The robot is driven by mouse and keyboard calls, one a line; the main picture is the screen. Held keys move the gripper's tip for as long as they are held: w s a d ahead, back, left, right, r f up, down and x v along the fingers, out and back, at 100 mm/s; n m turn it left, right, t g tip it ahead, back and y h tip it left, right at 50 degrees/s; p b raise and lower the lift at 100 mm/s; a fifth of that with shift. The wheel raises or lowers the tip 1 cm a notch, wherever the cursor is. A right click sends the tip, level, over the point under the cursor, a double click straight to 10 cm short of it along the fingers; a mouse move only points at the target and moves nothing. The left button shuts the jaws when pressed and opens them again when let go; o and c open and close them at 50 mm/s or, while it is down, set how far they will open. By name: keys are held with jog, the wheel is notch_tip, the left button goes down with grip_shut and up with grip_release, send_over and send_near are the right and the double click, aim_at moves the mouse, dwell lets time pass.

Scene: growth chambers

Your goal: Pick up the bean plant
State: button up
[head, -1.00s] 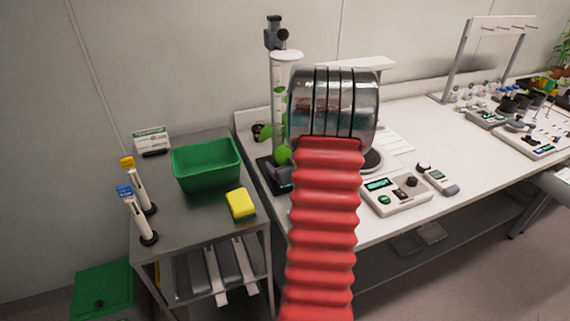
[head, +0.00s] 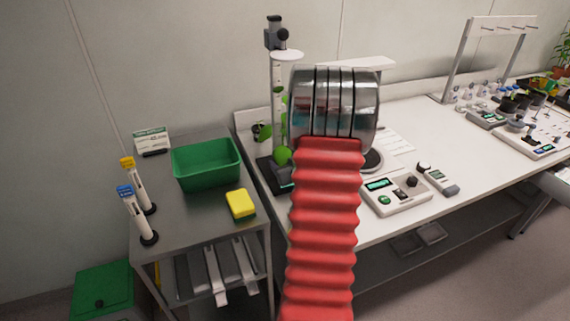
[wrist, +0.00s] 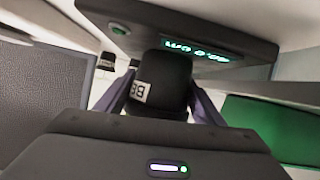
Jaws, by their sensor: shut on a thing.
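My gripper (wrist: 163,96) is shut on a black pot (wrist: 166,68) with a white label, one dark finger on each side of it in the wrist view. No leaves show above the pot there. In the head view my red-sleeved arm hides the gripper and the pot. Green leaves (head: 283,155) show just left of my arm, in front of a tall measuring stand (head: 277,100). They appear to belong to the bean plant, but their link to the pot is hidden.
A white bench carries a meter (head: 396,193) and a handheld device (head: 438,180). A grey cart on the left holds a green tub (head: 207,181), a yellow sponge (head: 240,205) and two upright pens. In the wrist view a display unit (wrist: 185,42) is close behind the pot.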

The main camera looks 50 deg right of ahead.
jog(key=c, duration=0.5)
jog(key=shift+o, duration=0.2)
jog(key=shift+r, duration=0.1)
